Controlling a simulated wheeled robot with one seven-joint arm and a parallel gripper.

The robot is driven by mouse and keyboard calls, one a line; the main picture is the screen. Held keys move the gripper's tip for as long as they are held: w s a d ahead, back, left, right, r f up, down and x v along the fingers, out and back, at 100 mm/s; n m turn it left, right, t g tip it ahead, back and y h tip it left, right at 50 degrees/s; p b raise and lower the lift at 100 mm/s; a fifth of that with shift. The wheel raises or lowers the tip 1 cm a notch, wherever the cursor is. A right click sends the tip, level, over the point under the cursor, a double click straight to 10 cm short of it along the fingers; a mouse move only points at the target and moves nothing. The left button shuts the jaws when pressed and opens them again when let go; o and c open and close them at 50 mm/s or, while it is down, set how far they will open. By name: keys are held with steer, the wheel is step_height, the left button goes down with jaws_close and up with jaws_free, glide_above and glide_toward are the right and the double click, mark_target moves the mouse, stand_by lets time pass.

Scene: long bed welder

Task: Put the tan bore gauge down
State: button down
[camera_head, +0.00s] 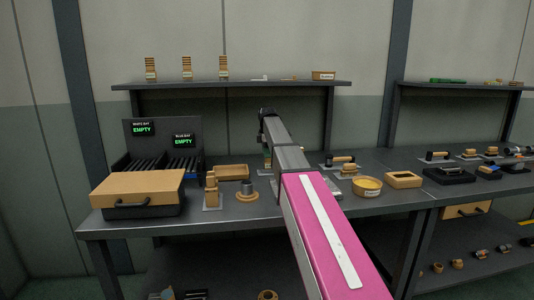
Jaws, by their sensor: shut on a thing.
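My arm reaches from the lower right over the workbench, and its end bends down near the bench's middle. My gripper (267,158) hangs below that end, mostly hidden behind the arm. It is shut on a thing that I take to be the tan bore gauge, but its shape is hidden. I cannot tell whether the held thing touches the bench top (165,222).
Left of my gripper are a tan tray (232,172), a tan round base with a grey cylinder (247,189), a tan block stand (211,193) and a tan-lidded case (137,187). Right are a yellow bowl (367,187) and an open tan box (403,180). A shelf (225,85) runs behind.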

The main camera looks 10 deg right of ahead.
steer(key=shift+f, duration=0.1)
steer(key=c, duration=0.9)
jaws_free()
step_height(320, 180, up, 12)
steer(key=shift+f, duration=0.25)
steer(key=shift+r, duration=0.4)
steer(key=shift+s, duration=0.1)
